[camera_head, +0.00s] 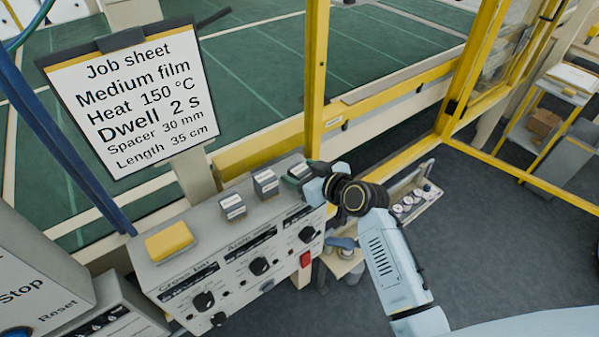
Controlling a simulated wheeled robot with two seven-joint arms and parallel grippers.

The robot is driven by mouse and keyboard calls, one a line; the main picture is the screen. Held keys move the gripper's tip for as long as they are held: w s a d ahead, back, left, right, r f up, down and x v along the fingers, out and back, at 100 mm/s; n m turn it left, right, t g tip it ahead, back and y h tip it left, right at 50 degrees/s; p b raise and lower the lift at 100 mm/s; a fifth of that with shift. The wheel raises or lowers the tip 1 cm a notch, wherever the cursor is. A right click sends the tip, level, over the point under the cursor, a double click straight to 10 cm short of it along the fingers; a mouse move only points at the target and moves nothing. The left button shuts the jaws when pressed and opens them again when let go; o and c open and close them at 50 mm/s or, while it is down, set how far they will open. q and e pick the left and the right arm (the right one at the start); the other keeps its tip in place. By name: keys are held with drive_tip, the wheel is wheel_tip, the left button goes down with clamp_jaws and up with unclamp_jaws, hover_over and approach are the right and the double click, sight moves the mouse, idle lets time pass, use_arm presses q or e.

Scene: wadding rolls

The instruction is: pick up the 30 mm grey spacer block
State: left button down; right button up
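Several small items sit on top of the grey control box (238,250). Three are grey blocks with white labels: a left one (232,208), a middle one (265,184) and a right one (299,170). The label print is too small to read, so I cannot tell which is the 30 mm spacer block. My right gripper (294,181) reaches in from the right, with its fingertips at the right block. The wrist hides part of the fingers, and I cannot tell whether they are closed on it. My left gripper is not in view.
A yellow pad (169,241) lies at the box's left end. Knobs and a red switch (305,259) are on its front. A job sheet (130,98) reading "Spacer 30 mm" stands behind. A yellow post (316,80) rises close behind the blocks. A green table (250,70) lies beyond.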

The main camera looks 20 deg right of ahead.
drive_tip(key=c, duration=0.9)
